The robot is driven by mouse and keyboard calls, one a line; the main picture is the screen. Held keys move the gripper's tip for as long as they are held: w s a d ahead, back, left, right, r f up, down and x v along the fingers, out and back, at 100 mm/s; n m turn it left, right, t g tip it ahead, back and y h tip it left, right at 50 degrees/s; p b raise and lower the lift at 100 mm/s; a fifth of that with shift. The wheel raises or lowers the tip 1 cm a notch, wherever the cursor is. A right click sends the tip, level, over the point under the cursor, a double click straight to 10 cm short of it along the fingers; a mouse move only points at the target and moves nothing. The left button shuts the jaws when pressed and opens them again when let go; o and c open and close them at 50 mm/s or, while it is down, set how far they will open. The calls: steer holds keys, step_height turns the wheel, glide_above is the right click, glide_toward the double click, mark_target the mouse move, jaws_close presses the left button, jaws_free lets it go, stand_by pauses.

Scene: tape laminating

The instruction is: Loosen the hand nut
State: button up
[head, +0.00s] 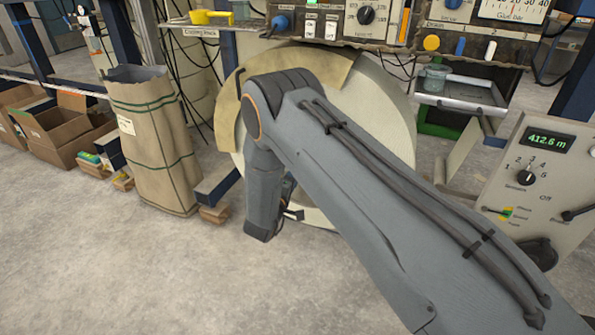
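A large round cream roll or disc (392,110) stands upright behind my arm, with a tan curved piece (318,66) along its upper left edge. My arm crosses in front of its middle. I cannot make out a hand nut; the centre of the disc is hidden by my arm. My gripper (293,214) shows only as a small dark and pale part behind my lower arm link, low in front of the disc. Whether its fingers are open or shut, or touch anything, cannot be seen.
A control panel with dials (400,24) is above the disc. A grey console reading 412.6 m (540,165) stands at the right. A tall brown paper sack (155,140) and cardboard boxes (55,130) are at the left. The concrete floor (130,265) in front is clear.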

steer(key=n+p, duration=0.1)
steer(key=n, duration=0.4)
steer(key=shift+n, duration=0.3)
steer(key=shift+n+p, duration=0.3)
steer(key=shift+n, duration=1.9)
steer(key=o, duration=1.1)
steer(key=shift+c, duration=0.2)
steer(key=shift+s, duration=0.1)
steer(key=p+v, duration=0.1)
steer(key=v, duration=0.6)
steer(key=shift+s+a, duration=0.15)
steer(key=shift+s, duration=0.15)
